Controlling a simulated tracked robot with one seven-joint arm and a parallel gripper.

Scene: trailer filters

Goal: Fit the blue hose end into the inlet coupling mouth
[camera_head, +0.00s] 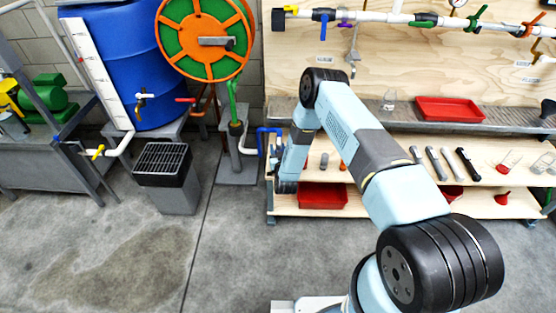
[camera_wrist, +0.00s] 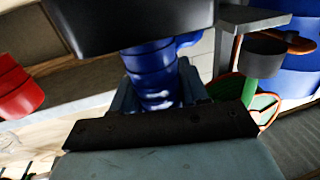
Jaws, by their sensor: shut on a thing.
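My gripper (camera_head: 284,184) hangs low at the end of my arm, in front of the left end of the wooden bench. In the wrist view my gripper (camera_wrist: 152,98) is shut on the blue hose end (camera_wrist: 150,62), a ribbed blue cylinder partly hidden by dark parts above and below. In the head view a blue tube (camera_head: 267,131) shows just left of my arm. A dark fitting (camera_head: 278,19) caps the left end of the white wall pipe, well above my gripper. I cannot tell whether it is the inlet coupling mouth.
An orange and green reel (camera_head: 203,38) stands left of my arm, beside a blue barrel (camera_head: 118,62). A grated grey box (camera_head: 163,166) is on the floor. Red trays (camera_head: 322,195) and (camera_head: 449,109) sit on the bench shelves. Open floor lies in front.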

